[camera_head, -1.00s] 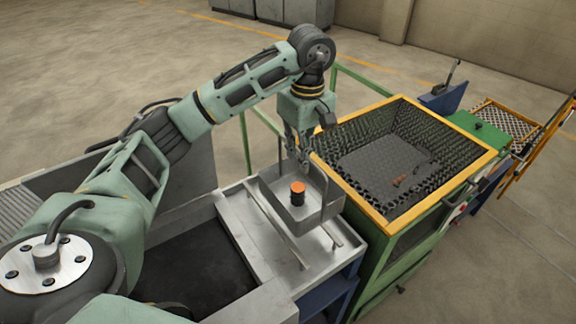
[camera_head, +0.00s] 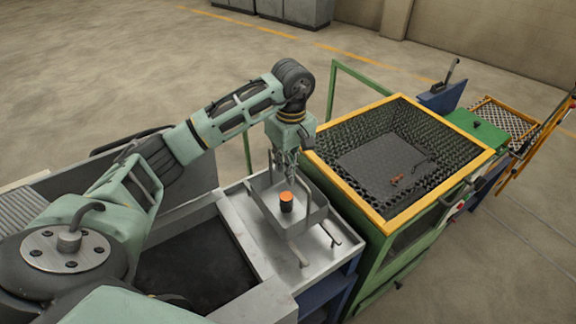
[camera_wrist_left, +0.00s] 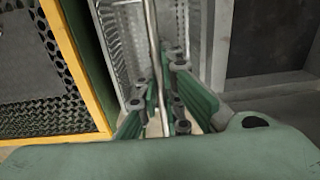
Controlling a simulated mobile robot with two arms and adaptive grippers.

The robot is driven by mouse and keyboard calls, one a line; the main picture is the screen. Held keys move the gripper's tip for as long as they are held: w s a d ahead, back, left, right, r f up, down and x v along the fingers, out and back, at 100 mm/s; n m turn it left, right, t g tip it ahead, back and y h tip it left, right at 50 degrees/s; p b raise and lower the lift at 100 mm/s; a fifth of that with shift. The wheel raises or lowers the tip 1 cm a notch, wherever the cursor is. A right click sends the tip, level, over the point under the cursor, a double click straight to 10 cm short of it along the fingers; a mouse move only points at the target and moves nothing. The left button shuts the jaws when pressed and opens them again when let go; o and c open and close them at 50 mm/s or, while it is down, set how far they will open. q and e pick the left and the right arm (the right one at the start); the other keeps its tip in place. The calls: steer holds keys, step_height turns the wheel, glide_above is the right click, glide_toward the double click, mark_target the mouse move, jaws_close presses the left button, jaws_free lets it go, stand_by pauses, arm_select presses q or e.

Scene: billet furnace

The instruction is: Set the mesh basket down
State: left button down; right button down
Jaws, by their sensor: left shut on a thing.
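The grey mesh basket (camera_head: 308,220) is in the middle of the head view, over the two metal rails of the bench top. A dark cylinder with an orange top (camera_head: 286,202) stands inside it. My left gripper (camera_head: 287,165) is above the basket's far side, shut on its handle. In the left wrist view, the thin handle rod (camera_wrist_left: 153,45) runs down between the fingers (camera_wrist_left: 158,100), with the mesh basket wall (camera_wrist_left: 118,45) behind. I cannot tell whether the basket touches the rails. My right gripper does not show.
Right of the bench is a green bin with a yellow rim (camera_head: 350,184), dark mesh walls and small brown pieces inside. The grey bench top (camera_head: 235,215) holds the rails (camera_head: 325,232). A dark recess (camera_head: 200,262) lies left of them.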

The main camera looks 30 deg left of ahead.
arm_select(q)
steer(key=c, duration=1.9)
jaws_free()
steer(key=shift+r, duration=0.1)
steer(key=shift+r, duration=0.2)
step_height(320, 180, up, 4)
steer(key=shift+w+r+b, duration=0.15)
steer(key=shift+r+b, duration=0.05)
steer(key=shift+b, duration=0.8)
step_height(320, 180, up, 5)
steer(key=shift+r, duration=0.15)
steer(key=shift+d+r, duration=0.15)
steer(key=shift+r, duration=0.75)
